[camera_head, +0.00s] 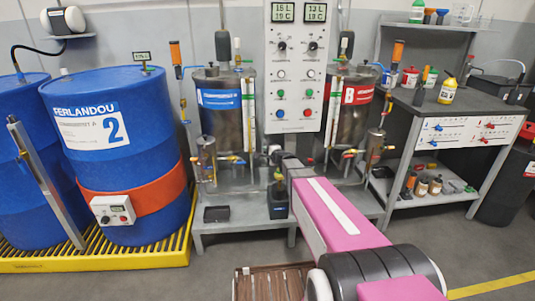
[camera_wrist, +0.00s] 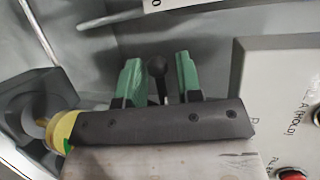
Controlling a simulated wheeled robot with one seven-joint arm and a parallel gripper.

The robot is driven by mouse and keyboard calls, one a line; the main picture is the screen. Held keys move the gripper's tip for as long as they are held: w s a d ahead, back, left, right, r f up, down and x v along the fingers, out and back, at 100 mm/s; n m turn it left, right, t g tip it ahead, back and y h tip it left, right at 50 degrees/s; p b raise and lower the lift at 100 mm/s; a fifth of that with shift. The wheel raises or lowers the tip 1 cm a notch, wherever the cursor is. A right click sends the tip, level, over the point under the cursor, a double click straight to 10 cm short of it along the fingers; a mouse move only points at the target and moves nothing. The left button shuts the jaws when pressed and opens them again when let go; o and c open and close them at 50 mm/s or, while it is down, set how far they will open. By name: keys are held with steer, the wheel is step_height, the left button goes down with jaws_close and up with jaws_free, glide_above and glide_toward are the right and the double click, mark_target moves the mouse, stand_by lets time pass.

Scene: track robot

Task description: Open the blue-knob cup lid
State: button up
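My gripper (camera_wrist: 158,62) shows two green fingers standing apart in the wrist view. A dark ball knob on a thin stem (camera_wrist: 157,70) shows between them, with gaps on both sides. I cannot tell its depth, or whether it belongs to the cup lid; it looks black, not blue. In the head view my pink arm reaches to the foot of the control panel, and the fingers are too small to make out. A small metal cup (camera_head: 207,155) hangs before the left tank, and another (camera_head: 375,145) before the right tank. No blue knob is clear on either.
The control panel (camera_head: 297,75) stands between the left tank (camera_head: 226,120) and right tank (camera_head: 352,110). In the wrist view a panel edge (camera_wrist: 275,75) with a red button (camera_wrist: 292,173) is close on the right. Blue drums (camera_head: 125,170) stand left; a workbench (camera_head: 455,105) stands right.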

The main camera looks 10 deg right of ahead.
jaws_close()
steer(key=shift+w, duration=0.1)
steer(key=shift+w+m+g+h, duration=0.15)
steer(key=shift+w+m+g, duration=0.15)
steer(key=shift+w+g, duration=0.55)
steer(key=shift+w+m+g+h, duration=0.2)
steer(key=shift+w+m+g, duration=0.15)
steer(key=shift+g, duration=0.8)
steer(key=shift+w+m+g+h, duration=0.15)
steer(key=shift+w+m+g, duration=0.1)
steer(key=shift+w+g, duration=0.6)
steer(key=shift+s+g, duration=0.15)
steer(key=shift+g, duration=0.1)
